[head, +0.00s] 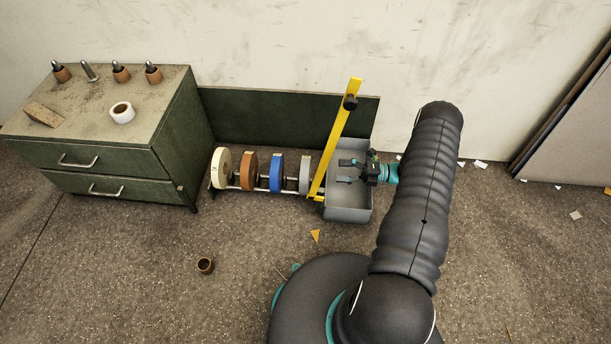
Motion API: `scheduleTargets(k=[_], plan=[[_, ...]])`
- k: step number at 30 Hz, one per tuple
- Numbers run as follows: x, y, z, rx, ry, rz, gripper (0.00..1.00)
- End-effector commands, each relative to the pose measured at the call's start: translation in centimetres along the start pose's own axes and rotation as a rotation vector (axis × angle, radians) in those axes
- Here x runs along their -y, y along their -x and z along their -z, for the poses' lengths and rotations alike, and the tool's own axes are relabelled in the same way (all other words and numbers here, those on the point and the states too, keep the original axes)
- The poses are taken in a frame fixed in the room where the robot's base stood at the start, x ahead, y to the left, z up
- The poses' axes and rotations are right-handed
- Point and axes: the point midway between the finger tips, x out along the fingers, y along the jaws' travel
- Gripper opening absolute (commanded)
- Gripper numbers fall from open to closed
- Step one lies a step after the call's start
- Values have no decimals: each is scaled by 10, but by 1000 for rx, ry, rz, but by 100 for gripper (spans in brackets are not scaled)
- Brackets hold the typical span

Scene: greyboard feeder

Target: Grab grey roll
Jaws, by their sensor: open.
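The grey roll (305,174) stands upright at the right end of a row of rolls on a low rod. A blue roll (276,173), a brown roll (249,171) and a cream roll (221,168) stand to its left. My gripper (343,171) is open, over the grey bin (348,214), with its fingers pointing left. It is to the right of the grey roll and apart from it. The slanted yellow bar (335,140) stands between them. I see nothing between the fingers.
A green cabinet (110,159) stands at left, with a white roll (122,112) and several brown-based items on top. A green panel (275,117) stands behind the rolls. A small brown cup (205,265) is on the floor. The floor before the rolls is mostly clear.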

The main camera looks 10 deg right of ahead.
Motion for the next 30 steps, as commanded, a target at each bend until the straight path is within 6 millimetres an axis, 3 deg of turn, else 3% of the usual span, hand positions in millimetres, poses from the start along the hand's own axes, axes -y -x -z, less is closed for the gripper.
scheduleTargets(k=[10, 20, 30], plan=[[-2, -61, 1, -5, 2, 1, 82], [-3, -80, 0, -4, 3, 2, 82], [-8, -123, 0, -5, 3, 2, 82]])
